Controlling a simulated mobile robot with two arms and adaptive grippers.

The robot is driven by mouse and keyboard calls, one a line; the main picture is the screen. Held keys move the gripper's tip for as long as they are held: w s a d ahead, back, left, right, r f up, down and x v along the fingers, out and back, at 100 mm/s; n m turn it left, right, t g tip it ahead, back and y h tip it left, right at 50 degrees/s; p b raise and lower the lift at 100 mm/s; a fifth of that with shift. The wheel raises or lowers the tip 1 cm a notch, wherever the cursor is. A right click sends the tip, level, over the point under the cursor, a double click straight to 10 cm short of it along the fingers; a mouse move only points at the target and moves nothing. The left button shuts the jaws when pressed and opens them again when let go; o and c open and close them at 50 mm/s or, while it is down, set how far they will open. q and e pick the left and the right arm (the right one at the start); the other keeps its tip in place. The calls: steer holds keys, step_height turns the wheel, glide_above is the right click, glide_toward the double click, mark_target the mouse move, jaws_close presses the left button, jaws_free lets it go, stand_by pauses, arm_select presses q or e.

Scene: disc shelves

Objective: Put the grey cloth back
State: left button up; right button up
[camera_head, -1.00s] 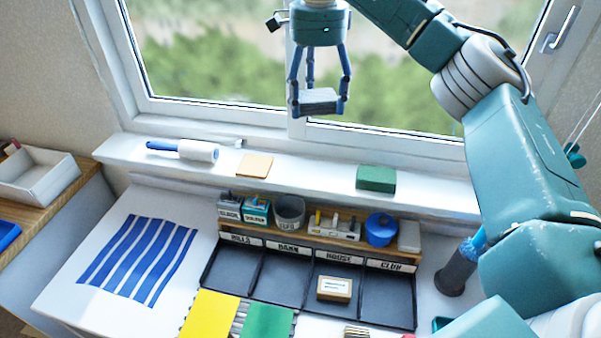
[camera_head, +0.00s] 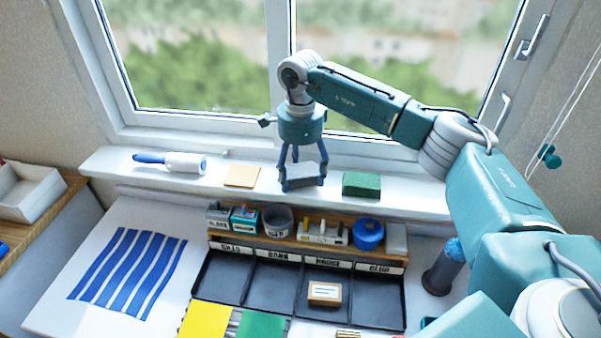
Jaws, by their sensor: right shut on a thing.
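My right gripper (camera_head: 303,184) points down, with its blue fingers shut on the grey cloth (camera_head: 302,171), a small folded block. The cloth is at the white window sill (camera_head: 226,199), in the gap between a tan cloth (camera_head: 242,176) on its left and a green cloth (camera_head: 361,184) on its right. I cannot tell whether the grey cloth touches the sill or hangs just above it. The fingers hide part of it. My left gripper is not in view.
A blue-handled roller (camera_head: 170,161) lies on the sill's left part. Below the sill, a wooden rack holds small boxes, a grey tub (camera_head: 279,220) and a blue pot (camera_head: 368,233). A black divided tray (camera_head: 274,280) stands in front. The window frame rises close behind the gripper.

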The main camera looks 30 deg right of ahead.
steer(key=shift+f, duration=0.3)
steer(key=shift+f, duration=0.1)
steer(key=shift+f, duration=0.1)
steer(key=o, duration=1)
